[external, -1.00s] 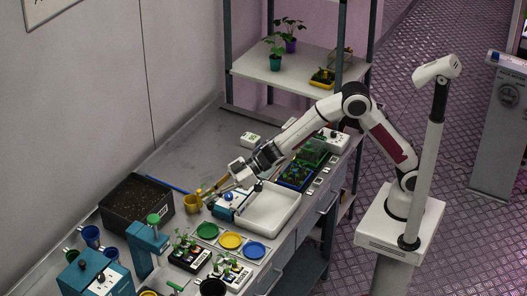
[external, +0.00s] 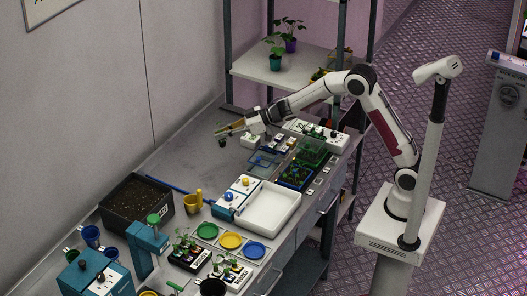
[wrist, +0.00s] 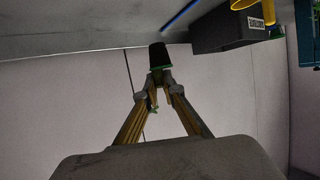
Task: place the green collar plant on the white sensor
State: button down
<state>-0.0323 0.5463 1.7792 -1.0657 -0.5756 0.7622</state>
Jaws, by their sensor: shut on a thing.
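My gripper (external: 224,131) is shut on a small black pot (external: 222,142), which hangs below the fingertips above the back part of the bench. In the wrist view, the black pot (wrist: 158,53) is held between the yellow-sided fingers, with a green rim, seemingly its collar, at the fingertips (wrist: 159,76). A small white box (external: 250,140) stands on the bench just right of the gripper, partly hidden by my wrist. A larger white unit with dark knobs (external: 318,133) stands further right. I cannot tell which is the white sensor.
A white tray (external: 292,222) and a white and blue device (external: 230,210) stand mid-bench, near a yellow cup (external: 193,205). A black soil bin (external: 110,218) is at the left. Shelf posts (external: 228,60) rise behind. Bare bench lies left of the gripper.

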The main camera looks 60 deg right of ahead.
jog(key=d+r+m+t+h, duration=0.1)
jog(key=d+m+h, duration=0.1)
jog(key=d, duration=1.8)
jog(key=shift+s+d+r, duration=0.15)
jog(key=shift+d+r, duration=0.05)
jog(key=shift+d, duration=0.1)
send_over(250, 141)
jog(key=w+d, duration=0.2)
jog(key=d, duration=0.1)
jog(key=shift+s+f, duration=0.15)
jog(key=shift+f, duration=1.45)
jog(key=shift+s+f, duration=0.1)
jog(key=shift+f, duration=1.45)
jog(key=shift+f, duration=1.9)
jog(key=shift+f, duration=0.1)
jog(key=c, duration=2.2)
grip_release()
